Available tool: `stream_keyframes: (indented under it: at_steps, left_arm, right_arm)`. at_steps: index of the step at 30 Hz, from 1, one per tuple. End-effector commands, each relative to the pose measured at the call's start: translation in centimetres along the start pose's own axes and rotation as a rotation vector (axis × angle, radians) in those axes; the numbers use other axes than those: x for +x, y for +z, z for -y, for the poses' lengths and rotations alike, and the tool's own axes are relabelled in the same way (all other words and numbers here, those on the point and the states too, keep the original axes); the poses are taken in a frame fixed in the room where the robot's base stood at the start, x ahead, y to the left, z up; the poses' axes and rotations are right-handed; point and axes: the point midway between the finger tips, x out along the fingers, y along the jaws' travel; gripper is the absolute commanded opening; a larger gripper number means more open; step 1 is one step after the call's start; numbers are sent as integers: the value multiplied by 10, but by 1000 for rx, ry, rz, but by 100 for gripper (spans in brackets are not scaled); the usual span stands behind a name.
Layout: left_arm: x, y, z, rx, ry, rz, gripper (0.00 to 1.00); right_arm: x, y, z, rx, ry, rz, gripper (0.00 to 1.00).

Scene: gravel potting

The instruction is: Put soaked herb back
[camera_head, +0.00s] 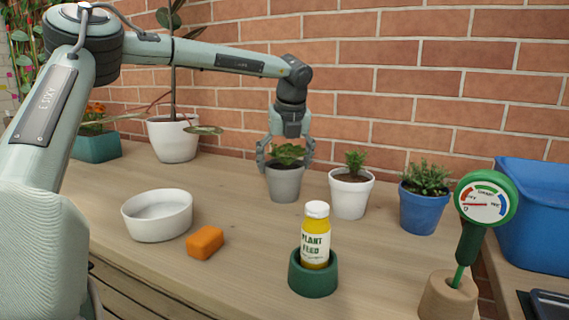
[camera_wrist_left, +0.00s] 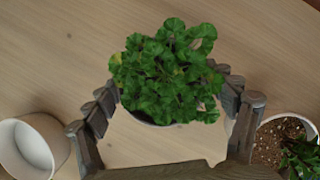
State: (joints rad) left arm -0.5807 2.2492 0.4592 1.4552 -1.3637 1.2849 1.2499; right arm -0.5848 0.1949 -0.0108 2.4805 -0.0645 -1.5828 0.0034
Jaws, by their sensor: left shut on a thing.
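A leafy green herb (camera_head: 288,154) grows in a grey pot (camera_head: 285,184) at the back of the wooden bench, left of the other two herb pots. My left gripper (camera_head: 286,166) reaches down over it from above, one finger on each side, and is shut on the grey pot. The pot appears upright and at bench level; I cannot tell if it is slightly lifted. In the left wrist view the herb's leaves (camera_wrist_left: 170,75) fill the space between the fingers and hide most of the pot. My right gripper is not in view.
A white herb pot (camera_head: 349,199) and a blue herb pot (camera_head: 422,211) stand to the right. A white bowl (camera_head: 157,229), an orange block (camera_head: 205,243), a plant feed bottle (camera_head: 315,247) in a green holder (camera_head: 313,279) and a meter (camera_head: 484,204) occupy the front. A brick wall is behind.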

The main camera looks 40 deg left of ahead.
Motion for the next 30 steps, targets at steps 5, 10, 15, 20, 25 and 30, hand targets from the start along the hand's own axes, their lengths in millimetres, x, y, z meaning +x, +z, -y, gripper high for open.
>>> stream_keyframes:
  at_steps: [5,10,15,20,25,30]
  left_arm:
    - [-1,1,1,-1,-4,4,36]
    - [-1,1,1,-1,-3,4,36]
    - [0,0,0,0,-1,2,96]
    - [0,0,0,0,-2,2,100]
    - [0,0,0,0,-1,2,100]
    - [-5,1,1,0,-3,4,100]
  right_arm:
    - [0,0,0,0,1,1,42]
    - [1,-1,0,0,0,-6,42]
    - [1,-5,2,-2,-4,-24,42]
    - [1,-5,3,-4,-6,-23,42]
    - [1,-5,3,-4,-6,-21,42]
    - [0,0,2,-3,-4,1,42]
